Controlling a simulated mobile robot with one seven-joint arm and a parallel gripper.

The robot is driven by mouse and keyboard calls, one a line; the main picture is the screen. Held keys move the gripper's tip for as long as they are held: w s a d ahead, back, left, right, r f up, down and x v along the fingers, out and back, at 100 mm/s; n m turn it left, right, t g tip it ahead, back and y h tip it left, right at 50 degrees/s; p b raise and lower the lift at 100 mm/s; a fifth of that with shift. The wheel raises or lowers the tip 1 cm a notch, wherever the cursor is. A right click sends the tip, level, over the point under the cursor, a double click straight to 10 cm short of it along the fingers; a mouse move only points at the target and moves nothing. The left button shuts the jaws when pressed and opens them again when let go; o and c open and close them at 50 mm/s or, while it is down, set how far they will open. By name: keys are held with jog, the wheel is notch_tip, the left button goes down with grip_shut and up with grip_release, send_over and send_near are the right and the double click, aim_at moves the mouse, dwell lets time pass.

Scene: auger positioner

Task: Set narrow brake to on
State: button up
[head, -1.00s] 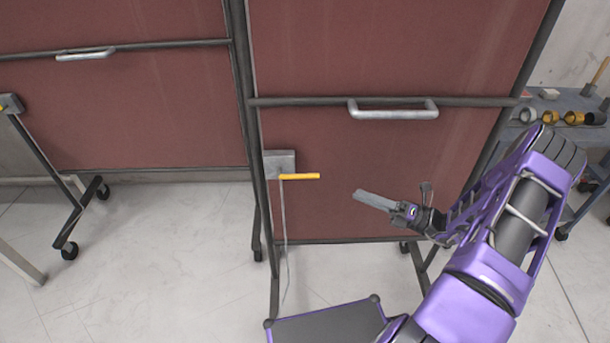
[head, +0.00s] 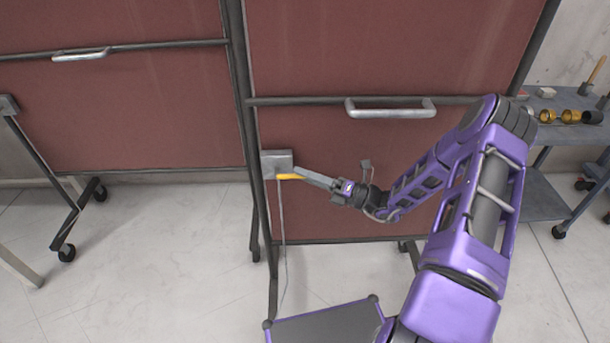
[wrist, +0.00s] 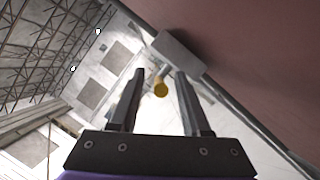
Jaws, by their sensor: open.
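The brake's yellow lever (head: 288,177) sticks out sideways from a grey box (head: 277,163) on the left post of the narrower maroon panel in the head view. My gripper (head: 304,173) is at the lever, its fingers covering the lever's right part. In the wrist view my gripper (wrist: 158,92) is open, with two separate fingers. The round yellow end of the lever (wrist: 160,89) shows between the fingertips, apart from both fingers, with the grey box (wrist: 180,52) beyond. Whether either finger touches the lever farther along is hidden.
The narrow maroon panel (head: 340,205) stands close behind my arm, with a metal handle (head: 390,112) above. A wider panel (head: 150,110) stands to the left. A thin cable (head: 283,225) hangs below the box. A cart with small parts (head: 550,103) stands at right.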

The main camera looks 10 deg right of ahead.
grip_shut()
dwell(1.4)
